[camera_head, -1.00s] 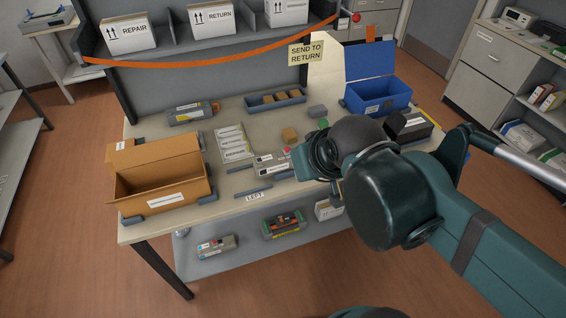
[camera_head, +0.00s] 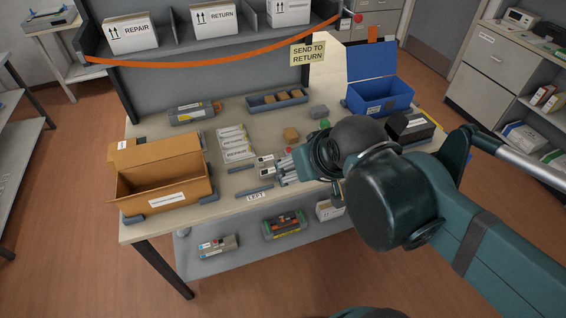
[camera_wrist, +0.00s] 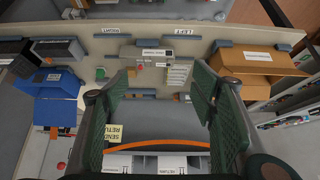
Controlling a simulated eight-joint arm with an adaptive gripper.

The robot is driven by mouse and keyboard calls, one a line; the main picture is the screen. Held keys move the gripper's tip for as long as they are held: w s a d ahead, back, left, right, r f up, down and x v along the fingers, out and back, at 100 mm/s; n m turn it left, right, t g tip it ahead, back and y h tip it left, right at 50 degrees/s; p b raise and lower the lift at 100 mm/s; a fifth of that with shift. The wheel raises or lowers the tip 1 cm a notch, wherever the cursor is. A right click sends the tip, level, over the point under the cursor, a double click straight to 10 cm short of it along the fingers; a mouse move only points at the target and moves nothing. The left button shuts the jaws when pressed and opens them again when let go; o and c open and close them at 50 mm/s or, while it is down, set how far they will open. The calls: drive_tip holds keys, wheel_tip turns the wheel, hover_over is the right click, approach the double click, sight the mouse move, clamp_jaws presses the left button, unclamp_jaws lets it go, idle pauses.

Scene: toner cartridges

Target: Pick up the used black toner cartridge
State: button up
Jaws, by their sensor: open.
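A grey cartridge (camera_head: 264,161) with a white label and a small red spot lies near the front middle of the table, partly hidden by my gripper (camera_head: 288,168). In the wrist view, this cartridge (camera_wrist: 150,52) lies beyond the fingertips, and my open gripper (camera_wrist: 160,82) has nothing between its green fingers. A second, darker grey cartridge (camera_head: 194,113) with an orange-marked end lies at the back left of the table. Two more cartridges, one grey (camera_head: 216,246) and one dark with green and orange (camera_head: 284,225), lie on the lower shelf. Which is the used black one, I cannot tell.
An open cardboard box (camera_head: 163,200) stands at the left, and an open blue bin (camera_head: 380,98) at the back right. A black box (camera_head: 410,127) stands at the right. Low grey rails, label sheets (camera_head: 233,143) and a small-parts tray (camera_head: 276,102) occupy the tabletop.

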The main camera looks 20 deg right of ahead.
drive_tip(key=n+g+h+p, duration=0.1)
drive_tip(key=n+g+h, duration=0.55)
drive_tip(key=n, duration=1.15)
hover_over(283, 157)
drive_tip(key=a, duration=0.4)
drive_tip(key=shift+y, duration=0.35)
wheel_tip(283, 157, down, 17)
drive_tip(key=shift+s+d+f, duration=0.15)
drive_tip(key=shift+f, duration=0.05)
drive_tip(key=shift+w+f+g, duration=0.25)
drive_tip(key=shift+f, duration=0.3)
drive_tip(key=shift+f, duration=0.1)
drive_tip(key=shift+x, duration=1.2)
drive_tip(key=shift+f, duration=0.1)
